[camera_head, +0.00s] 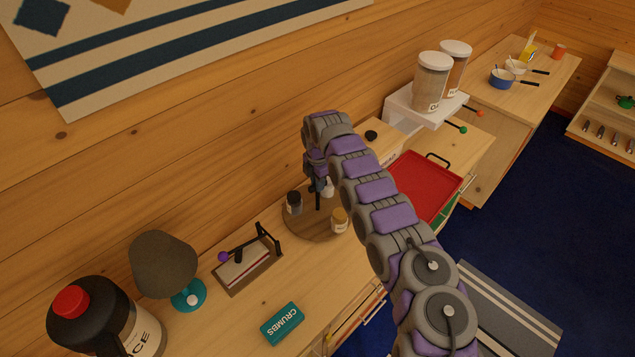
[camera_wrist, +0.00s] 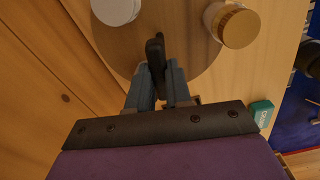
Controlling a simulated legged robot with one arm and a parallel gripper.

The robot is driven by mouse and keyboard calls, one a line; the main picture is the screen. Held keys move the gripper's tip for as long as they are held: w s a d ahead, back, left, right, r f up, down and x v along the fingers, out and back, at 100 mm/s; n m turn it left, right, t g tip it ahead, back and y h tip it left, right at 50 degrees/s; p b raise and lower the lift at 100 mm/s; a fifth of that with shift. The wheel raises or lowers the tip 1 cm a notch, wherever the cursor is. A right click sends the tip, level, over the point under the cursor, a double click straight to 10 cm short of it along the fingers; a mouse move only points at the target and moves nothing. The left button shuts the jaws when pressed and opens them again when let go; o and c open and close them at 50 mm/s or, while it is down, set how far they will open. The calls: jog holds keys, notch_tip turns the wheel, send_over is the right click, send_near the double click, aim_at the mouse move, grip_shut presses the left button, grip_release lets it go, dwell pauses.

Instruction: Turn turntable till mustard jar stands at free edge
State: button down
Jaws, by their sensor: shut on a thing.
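The round wooden turntable (camera_head: 308,226) stands on the counter by the log wall; part of it is hidden behind my arm. A jar with a yellow-tan lid, which looks like the mustard jar (camera_head: 340,221), stands near its rim on the side toward the counter's front edge. It also shows at upper right in the wrist view (camera_wrist: 235,25). A dark jar (camera_head: 294,203) stands at the left rim and a white-topped jar (camera_head: 328,188) at the back, partly hidden. My gripper (camera_wrist: 160,82) is shut on a black upright handle (camera_wrist: 154,50) on the turntable, between the jars.
Left of the turntable are a wooden holder with a black bar (camera_head: 250,262), a lamp (camera_head: 165,268), a large labelled canister (camera_head: 105,325) and a teal CRUMBS box (camera_head: 282,323). A red tray (camera_head: 420,185) and a white stand with canisters (camera_head: 425,108) lie to the right.

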jog(key=shift+w+r+n, duration=0.3)
jog(key=shift+r, duration=0.05)
dwell(0.4)
jog(key=c, duration=1.4)
grip_release()
jog(key=o, duration=0.4)
jog(key=shift+s+a+f, duration=0.1)
jog(key=shift+f, duration=0.15)
jog(key=shift+c, duration=0.2)
notch_tip(320, 180, up, 17)
jog(key=p, duration=0.2)
jog(key=shift+r, duration=0.15)
